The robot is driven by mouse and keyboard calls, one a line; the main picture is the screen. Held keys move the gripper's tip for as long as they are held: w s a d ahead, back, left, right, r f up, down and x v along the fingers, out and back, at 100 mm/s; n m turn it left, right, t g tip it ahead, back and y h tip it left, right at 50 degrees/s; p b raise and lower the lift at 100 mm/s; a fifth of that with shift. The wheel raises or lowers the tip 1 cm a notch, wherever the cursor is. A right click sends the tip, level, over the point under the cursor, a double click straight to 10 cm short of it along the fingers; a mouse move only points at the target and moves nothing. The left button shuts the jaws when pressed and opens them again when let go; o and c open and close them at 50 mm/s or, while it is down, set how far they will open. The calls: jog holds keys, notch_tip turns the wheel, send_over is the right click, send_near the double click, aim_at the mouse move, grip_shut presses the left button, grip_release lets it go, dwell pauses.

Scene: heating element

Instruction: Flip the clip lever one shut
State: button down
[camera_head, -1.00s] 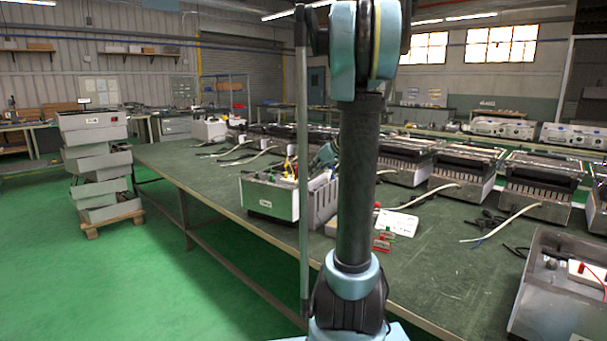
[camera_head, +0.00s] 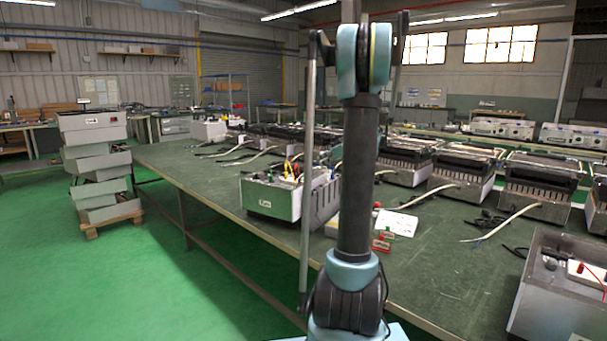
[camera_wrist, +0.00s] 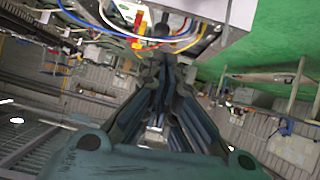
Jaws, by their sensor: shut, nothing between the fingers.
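An open grey appliance housing (camera_head: 271,199) stands on the green bench, with small red and yellow parts (camera_head: 292,169) on its top. In the wrist view the housing's white wall (camera_wrist: 226,40) is at the top, with yellow and red clip levers (camera_wrist: 138,38) among blue, white and orange wires. I cannot tell which lever is number one or whether it is up or down. My gripper (camera_wrist: 166,62) is shut and empty, its fingertips just below the levers in the picture; contact cannot be made out. In the head view my arm mostly hides the gripper.
The green bench top (camera_head: 440,270) has bare room at the front right. A white card (camera_head: 397,222) and red parts (camera_head: 381,244) lie right of the housing. More housings with cables line the bench behind. An open metal box (camera_head: 562,285) stands at the right edge.

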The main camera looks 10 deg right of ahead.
jog(key=shift+w, duration=0.1)
send_near(299, 179)
jog(key=w+a, duration=0.3)
jog(key=w, duration=0.2)
jog(key=shift+w+a+f, duration=0.15)
jog(key=shift+f, duration=0.1)
dwell(0.5)
